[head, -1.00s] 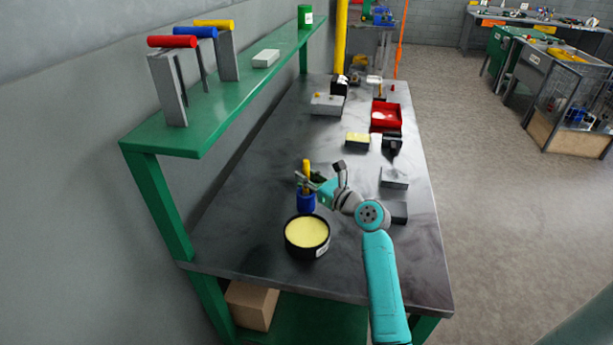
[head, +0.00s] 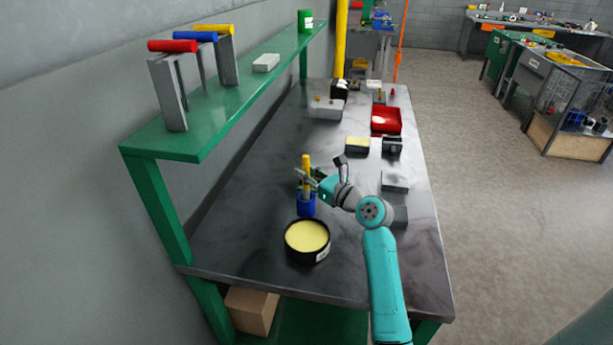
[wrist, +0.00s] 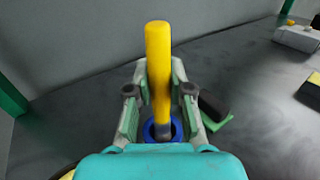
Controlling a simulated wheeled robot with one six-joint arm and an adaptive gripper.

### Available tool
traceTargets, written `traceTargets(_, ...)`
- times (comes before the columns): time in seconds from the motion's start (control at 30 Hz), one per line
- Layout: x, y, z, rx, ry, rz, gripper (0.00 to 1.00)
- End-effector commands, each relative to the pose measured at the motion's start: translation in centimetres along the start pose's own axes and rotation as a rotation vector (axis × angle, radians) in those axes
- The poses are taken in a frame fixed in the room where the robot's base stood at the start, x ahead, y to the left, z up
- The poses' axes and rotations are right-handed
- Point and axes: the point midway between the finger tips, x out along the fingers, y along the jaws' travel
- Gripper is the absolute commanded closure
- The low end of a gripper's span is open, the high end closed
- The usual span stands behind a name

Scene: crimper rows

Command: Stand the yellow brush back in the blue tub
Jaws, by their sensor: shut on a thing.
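The yellow brush (head: 306,163) stands roughly upright over the blue tub (head: 307,207) on the grey bench. In the wrist view the yellow brush (wrist: 159,70) rises between the two fingers, and its dark lower part meets the opening of the blue tub (wrist: 150,130). My gripper (head: 304,183) is shut on the brush, just above the tub's rim. How deep the brush's lower end sits in the tub is hidden by the tub wall and my gripper.
A black round container with a yellow top (head: 307,238) stands just in front of the tub. A yellow-topped block (head: 357,145), a red tray (head: 386,120) and grey blocks lie farther along the bench. A green shelf (head: 205,130) runs along the wall at left.

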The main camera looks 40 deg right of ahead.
Motion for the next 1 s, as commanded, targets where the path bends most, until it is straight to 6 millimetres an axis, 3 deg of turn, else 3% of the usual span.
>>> traceTargets(1.0,0.0,0.0,3.3,-0.002,0.0,0.0,1.0)
